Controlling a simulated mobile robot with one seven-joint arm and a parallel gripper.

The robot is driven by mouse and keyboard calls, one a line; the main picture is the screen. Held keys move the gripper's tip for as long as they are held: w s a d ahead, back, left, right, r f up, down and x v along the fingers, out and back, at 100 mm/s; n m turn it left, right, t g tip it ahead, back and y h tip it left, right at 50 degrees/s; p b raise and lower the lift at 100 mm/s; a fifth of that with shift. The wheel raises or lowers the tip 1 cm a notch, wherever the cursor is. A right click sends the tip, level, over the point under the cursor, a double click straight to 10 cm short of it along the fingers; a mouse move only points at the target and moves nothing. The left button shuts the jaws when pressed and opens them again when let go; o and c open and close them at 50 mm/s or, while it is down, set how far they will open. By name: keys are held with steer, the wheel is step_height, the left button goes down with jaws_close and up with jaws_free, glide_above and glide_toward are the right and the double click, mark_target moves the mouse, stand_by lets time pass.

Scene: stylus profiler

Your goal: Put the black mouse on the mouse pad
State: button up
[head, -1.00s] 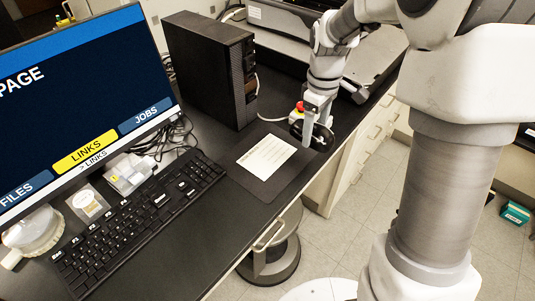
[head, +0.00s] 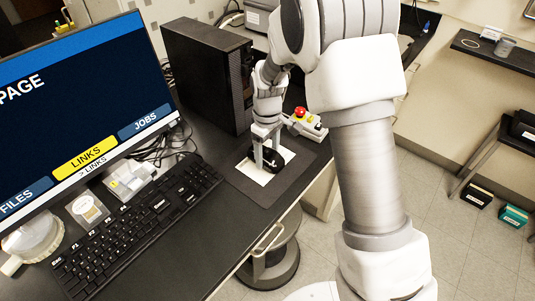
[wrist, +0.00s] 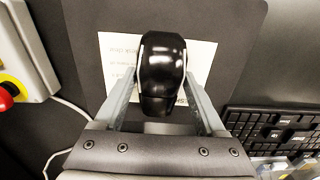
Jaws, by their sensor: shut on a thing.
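The black mouse (head: 265,160) is between the fingers of my gripper (head: 266,150), over the mouse pad. In the wrist view the shiny black mouse (wrist: 162,68) sits between the two fingers of my gripper (wrist: 160,95), which are shut on its sides. The dark mouse pad (head: 292,178) lies on the desk right of the keyboard, with a white printed label on it, partly hidden by the mouse and gripper. The pad (wrist: 230,30) also fills the middle of the wrist view. I cannot tell whether the mouse touches the pad or is just above it.
A black keyboard (head: 140,222) lies left of the pad. A black computer tower (head: 208,75) stands behind it. A control box with a red button (head: 300,113) stands at the pad's far right. The monitor (head: 75,110) stands at left. The desk's front edge is close to the pad.

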steer(key=shift+f, duration=0.35)
steer(key=shift+f, duration=0.1)
steer(key=shift+f, duration=0.15)
steer(key=o, duration=1.4)
